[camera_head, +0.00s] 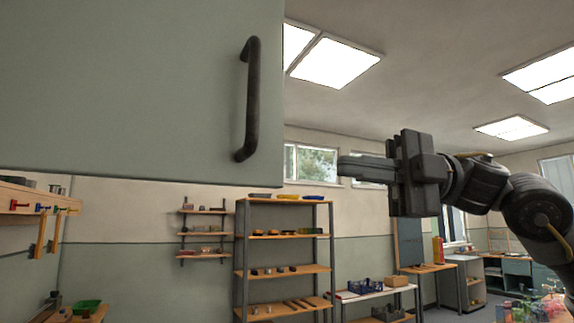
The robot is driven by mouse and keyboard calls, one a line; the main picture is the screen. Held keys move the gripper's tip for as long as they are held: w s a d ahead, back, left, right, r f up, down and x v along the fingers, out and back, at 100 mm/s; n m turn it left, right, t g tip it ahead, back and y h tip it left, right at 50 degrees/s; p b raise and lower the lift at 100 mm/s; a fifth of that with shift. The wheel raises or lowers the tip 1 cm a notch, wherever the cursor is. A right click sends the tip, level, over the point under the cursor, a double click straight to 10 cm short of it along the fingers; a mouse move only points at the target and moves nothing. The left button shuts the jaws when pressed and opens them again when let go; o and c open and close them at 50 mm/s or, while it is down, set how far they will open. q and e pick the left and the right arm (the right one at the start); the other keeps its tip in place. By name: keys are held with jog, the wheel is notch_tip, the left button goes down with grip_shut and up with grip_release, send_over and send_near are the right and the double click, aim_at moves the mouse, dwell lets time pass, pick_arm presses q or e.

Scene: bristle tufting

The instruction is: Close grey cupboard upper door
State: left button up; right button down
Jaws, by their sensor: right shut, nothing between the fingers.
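The grey cupboard upper door (130,90) fills the upper left of the head view, close to the camera. A dark vertical bar handle (253,100) is fixed near its right edge. The door's bottom and right edges are visible; the rest of the cupboard is out of view. My right gripper (341,168) comes in from the right, with its fingers pointing left. It is shut and empty. In the picture its fingertips lie to the right of the door's lower right corner, with a gap between them. My left gripper is not in view.
A shelf rack (240,260) with wooden shelves stands in the background. Small wall shelves (204,233) and a tool board (30,200) are farther left. A white-topped table (375,291) stands at the lower right. Open air surrounds my right gripper.

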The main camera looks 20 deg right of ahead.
jog(key=s+h, duration=0.1)
jog(key=s, duration=0.4)
jog(key=w+a+p, duration=0.5)
jog(key=a+p, duration=0.1)
jog(key=a, duration=0.4)
jog(key=shift+w+n, duration=0.3)
jog(key=shift+w, duration=0.05)
jog(key=shift+f, duration=0.1)
